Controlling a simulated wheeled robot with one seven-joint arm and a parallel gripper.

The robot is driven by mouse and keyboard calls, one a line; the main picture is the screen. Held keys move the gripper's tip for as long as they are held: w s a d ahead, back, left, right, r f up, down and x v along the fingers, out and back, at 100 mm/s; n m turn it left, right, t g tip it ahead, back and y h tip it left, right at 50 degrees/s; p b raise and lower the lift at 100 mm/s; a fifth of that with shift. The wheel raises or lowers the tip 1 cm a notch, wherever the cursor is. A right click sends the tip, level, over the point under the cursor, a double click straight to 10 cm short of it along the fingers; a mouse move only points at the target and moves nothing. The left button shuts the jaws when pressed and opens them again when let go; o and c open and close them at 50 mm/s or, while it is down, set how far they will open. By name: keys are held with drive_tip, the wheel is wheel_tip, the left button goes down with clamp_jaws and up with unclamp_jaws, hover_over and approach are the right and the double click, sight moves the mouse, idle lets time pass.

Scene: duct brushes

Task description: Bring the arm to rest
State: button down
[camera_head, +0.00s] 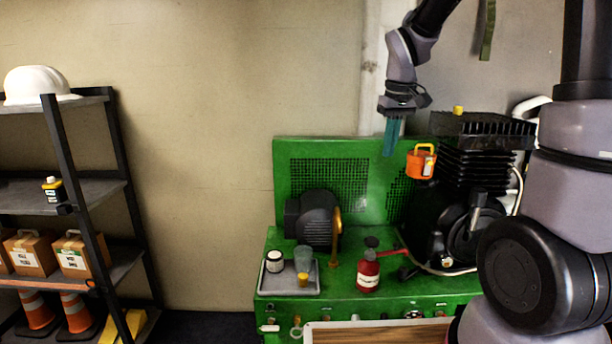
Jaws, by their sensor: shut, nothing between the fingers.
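My arm comes in from the top right of the head view and bends down to my gripper (391,137). The gripper points downward, with teal fingers that are shut and hold nothing. It hangs in the air in front of the wall, near the top edge of the green machine bench (300,150). The orange cup-like container (421,163) is just to the right of the fingers and lower. I cannot tell the exact depth between them.
On the bench are a grey tray (268,288) with small containers, a red bottle (367,272), a black motor (312,218) and a black compressor (478,170). A shelf (98,190) stands at left. The wall between shelf and bench is clear.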

drive_tip(key=s+d+r+m+t, duration=0.1)
drive_tip(key=s+r+m+t, duration=0.1)
drive_tip(key=s+r, duration=0.3)
drive_tip(key=s+d+r+m+t+y, duration=0.1)
drive_tip(key=s+r+m, duration=0.4)
drive_tip(key=s, duration=0.8)
drive_tip(key=shift+d+r+t+y, duration=0.3)
drive_tip(key=shift+d+r+t, duration=0.4)
drive_tip(key=shift+t, duration=0.5)
